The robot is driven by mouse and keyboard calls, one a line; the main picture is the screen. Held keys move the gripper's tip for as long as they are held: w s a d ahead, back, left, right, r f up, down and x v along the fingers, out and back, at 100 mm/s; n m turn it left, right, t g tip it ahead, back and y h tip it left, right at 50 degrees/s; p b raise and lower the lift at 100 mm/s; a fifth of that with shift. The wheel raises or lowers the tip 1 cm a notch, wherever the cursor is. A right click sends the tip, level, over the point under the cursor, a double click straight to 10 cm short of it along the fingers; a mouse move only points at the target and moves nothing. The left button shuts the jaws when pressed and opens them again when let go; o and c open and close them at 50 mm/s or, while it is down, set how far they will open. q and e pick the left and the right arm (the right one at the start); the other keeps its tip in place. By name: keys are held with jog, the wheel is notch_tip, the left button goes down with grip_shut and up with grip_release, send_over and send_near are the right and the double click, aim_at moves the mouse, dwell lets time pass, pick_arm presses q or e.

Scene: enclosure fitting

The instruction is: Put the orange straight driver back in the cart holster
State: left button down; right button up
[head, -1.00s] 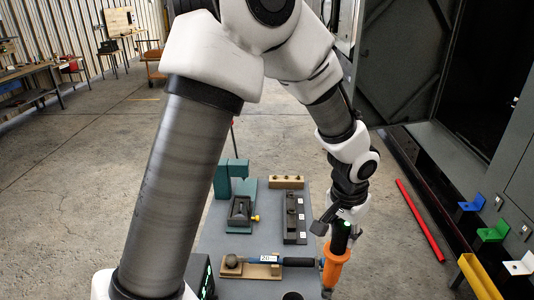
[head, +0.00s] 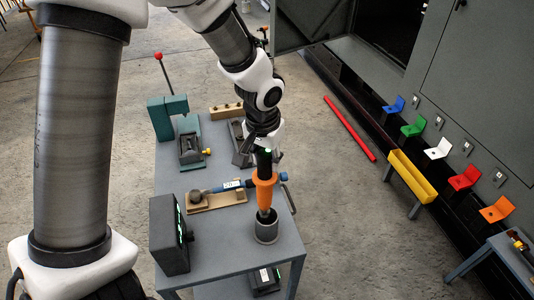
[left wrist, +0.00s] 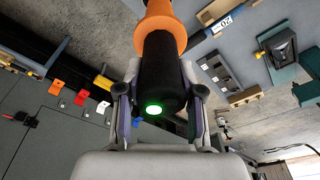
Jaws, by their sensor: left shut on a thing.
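The orange straight driver (head: 265,190) is upright with its dark top end held in my left gripper (head: 264,148). In the left wrist view the two fingers (left wrist: 160,98) are closed on either side of the driver's black body (left wrist: 160,72), which has a green light on its end. The cart holster (head: 266,232) is a dark grey cup near the cart's front right corner. The driver's lower tip is at the cup's mouth in the head view; I cannot tell whether it is inside or just above. My right gripper is not in view.
The grey cart top (head: 222,236) also carries a torque wrench on a wooden block (head: 200,201), a black display box (head: 170,234) and a teal press (head: 172,118). A yellow trough (head: 411,177) and coloured brackets stand to the right, by the grey enclosure.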

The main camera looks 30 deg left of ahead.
aim_at(266, 154)
pick_arm(q)
jog(key=shift+w+d+f+b, duration=0.1)
jog(key=shift+w+f+b, duration=0.05)
jog(key=shift+f+b, duration=1.9)
jog(key=shift+w+d+f+b, duration=0.15)
jog(key=shift+f+b, duration=1.4)
jog(key=shift+f, duration=0.95)
jog(key=c, duration=0.7)
grip_release()
jog(key=shift+s, duration=0.1)
jog(key=shift+o, duration=0.2)
jog(key=r, duration=0.3)
jog(key=s+r, duration=0.1)
jog(key=r, duration=0.7)
jog(key=shift+s+d+r, duration=0.1)
jog(key=shift+s+d, duration=0.1)
jog(key=shift+s, duration=0.15)
jog(key=shift+r, duration=0.4)
